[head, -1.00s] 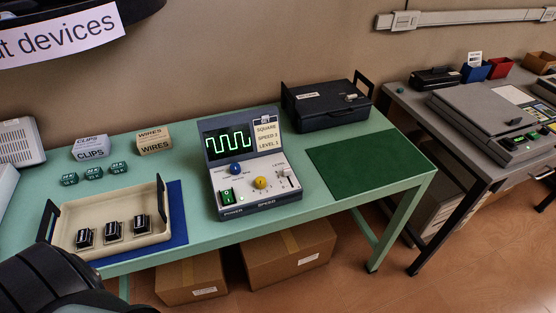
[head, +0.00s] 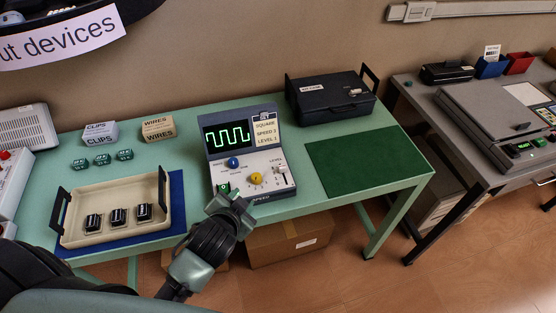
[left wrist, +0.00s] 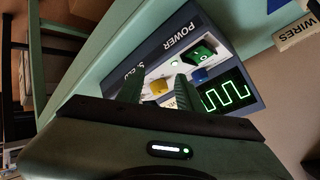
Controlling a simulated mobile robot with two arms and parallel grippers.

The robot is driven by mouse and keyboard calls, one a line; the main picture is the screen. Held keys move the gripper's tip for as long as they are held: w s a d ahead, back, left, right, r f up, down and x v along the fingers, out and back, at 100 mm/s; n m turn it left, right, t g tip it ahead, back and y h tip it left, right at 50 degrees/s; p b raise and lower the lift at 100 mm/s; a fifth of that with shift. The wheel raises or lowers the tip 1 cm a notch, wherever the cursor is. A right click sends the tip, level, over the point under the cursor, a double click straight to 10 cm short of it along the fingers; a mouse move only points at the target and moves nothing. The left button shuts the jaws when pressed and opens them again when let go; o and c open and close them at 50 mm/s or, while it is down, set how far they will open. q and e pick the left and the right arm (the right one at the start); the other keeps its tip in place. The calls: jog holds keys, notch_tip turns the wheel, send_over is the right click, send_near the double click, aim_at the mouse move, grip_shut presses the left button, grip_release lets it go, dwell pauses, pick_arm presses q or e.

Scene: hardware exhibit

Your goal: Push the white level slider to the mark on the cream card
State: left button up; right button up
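The grey control box (head: 216,178) stands on the green table with its screen lit by a square wave. The cream card (head: 266,132) on it reads SQUARE, SPEED and LEVEL; its digits are too small to be sure of. The white level slider (head: 283,179) is at the panel's right, beside the yellow knob (head: 256,178) and below the blue knob (head: 233,162). My left gripper (head: 231,203) is in front of the box, near the green power switch, partly covering it. In the left wrist view its two fingers (left wrist: 158,93) are apart and empty, pointing at the panel; the slider is not clear there.
A cream tray (head: 85,196) with several black parts lies on a blue mat at left. Clips and wires boxes (head: 158,129) stand behind. A black case (head: 331,97) and a bare green mat (head: 361,160) are right of the box. Cardboard boxes (head: 291,243) are under the table.

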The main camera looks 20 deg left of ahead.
pick_arm(q)
jog(key=w+d+r+m+t+h, duration=0.2)
jog(key=w+r+m+t, duration=0.2)
jog(key=w+r, duration=0.3)
jog(key=w+d+r+m+t+h, duration=0.1)
jog(key=w+d+r+m+t, duration=0.3)
jog(key=r, duration=0.5)
jog(key=w+d+r+m+g+h, duration=0.15)
jog(key=d+r+m+h, duration=0.25)
jog(key=d+m+h, duration=0.45)
jog(key=d+r+m+g+h, duration=0.35)
jog(key=m+h, duration=0.25)
jog(key=m, duration=0.6)
jog(key=m+g+y+p, duration=0.1)
jog(key=m+g+y, duration=1.05)
jog(key=m, duration=0.25)
send_near(282, 166)
jog(key=f, duration=0.1)
jog(key=shift+t, duration=0.45)
jog(key=x, duration=0.2)
jog(key=p+x, duration=0.1)
jog(key=x, duration=0.3)
jog(key=shift+s+d+f+p, duration=0.2)
jog(key=shift+d+p, duration=0.1)
jog(key=shift+p, duration=0.1)
jog(key=shift+w+d+f, duration=0.15)
jog(key=shift+f, duration=0.5)
